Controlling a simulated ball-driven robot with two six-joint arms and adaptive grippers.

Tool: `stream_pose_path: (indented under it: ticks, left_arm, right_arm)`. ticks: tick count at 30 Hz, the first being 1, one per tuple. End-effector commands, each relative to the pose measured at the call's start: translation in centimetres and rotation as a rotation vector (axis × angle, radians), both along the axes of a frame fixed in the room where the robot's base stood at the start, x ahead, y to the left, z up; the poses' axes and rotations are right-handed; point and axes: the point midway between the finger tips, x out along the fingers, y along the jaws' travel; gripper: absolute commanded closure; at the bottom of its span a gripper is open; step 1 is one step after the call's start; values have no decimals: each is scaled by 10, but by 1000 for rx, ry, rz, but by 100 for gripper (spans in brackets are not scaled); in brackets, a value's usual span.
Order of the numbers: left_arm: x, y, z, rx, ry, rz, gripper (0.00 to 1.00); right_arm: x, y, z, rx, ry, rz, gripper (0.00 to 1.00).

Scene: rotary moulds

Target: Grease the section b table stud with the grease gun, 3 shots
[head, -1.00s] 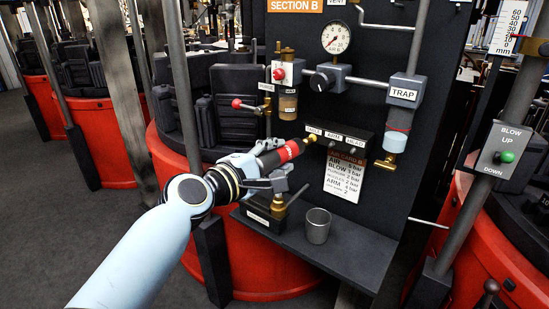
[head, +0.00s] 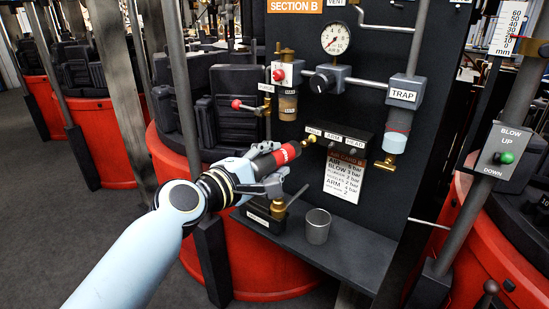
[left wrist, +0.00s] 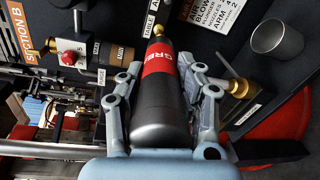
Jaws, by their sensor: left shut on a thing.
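The grease gun (head: 280,157) is a dark cylinder with a red band and a brass nozzle. My left gripper (head: 272,170) is shut around its body. In the left wrist view the gun (left wrist: 160,95) lies between the gripper fingers (left wrist: 165,100), its nozzle pointing away. The nozzle points up and right at the leftmost of the labelled studs on the dark block (head: 343,140), under the label that reads TABLE (left wrist: 152,18). The nozzle hides that stud, so I cannot tell whether they touch. My right gripper is out of view.
The Section B panel (head: 435,130) carries a gauge (head: 336,38), a trap (head: 402,95) and an air card (head: 343,176). A metal cup (head: 317,226) and a brass-fitted block (head: 268,215) stand on the shelf (head: 350,255) below. Red mould machines (head: 255,265) stand behind.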

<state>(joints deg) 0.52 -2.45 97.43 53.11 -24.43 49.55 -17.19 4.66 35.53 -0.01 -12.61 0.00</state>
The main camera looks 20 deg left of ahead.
Motion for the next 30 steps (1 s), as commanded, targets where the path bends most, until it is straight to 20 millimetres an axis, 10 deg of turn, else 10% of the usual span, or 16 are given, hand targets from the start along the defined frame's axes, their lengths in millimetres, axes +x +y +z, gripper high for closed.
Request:
stream_pose_path:
  ticks: [30]
  left_arm:
    - [-59,22,1,1,-1,0,97]
  right_arm:
    - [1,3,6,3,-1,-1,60]
